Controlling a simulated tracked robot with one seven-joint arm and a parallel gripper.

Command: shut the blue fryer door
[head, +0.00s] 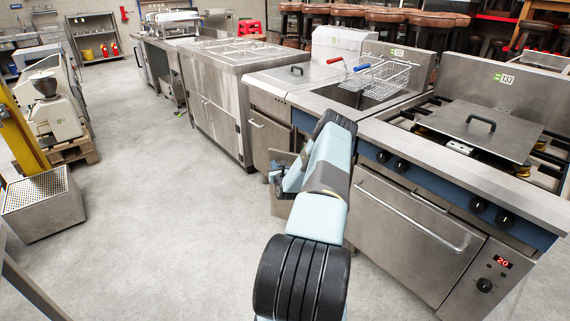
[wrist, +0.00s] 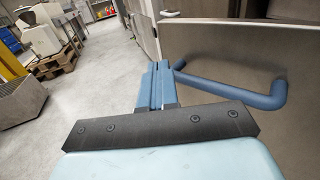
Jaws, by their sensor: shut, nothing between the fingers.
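The fryer (head: 335,96) stands in the middle of the appliance row in the head view, with wire baskets over its well and a blue front strip. Its door (head: 280,208) is a grey metal panel below, mostly hidden by my arm in that view. In the wrist view the door (wrist: 235,50) fills the right side and carries a blue bar handle (wrist: 235,92). It appears to stand open, with a dark gap above its top edge. My gripper (wrist: 156,84) is shut and empty, beside the handle's left end; I cannot tell whether they touch. It also shows in the head view (head: 276,179).
A range with an oven door and bar handle (head: 425,222) stands close on the right. A steel counter (head: 220,110) continues the row at the left. The floor between is clear.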

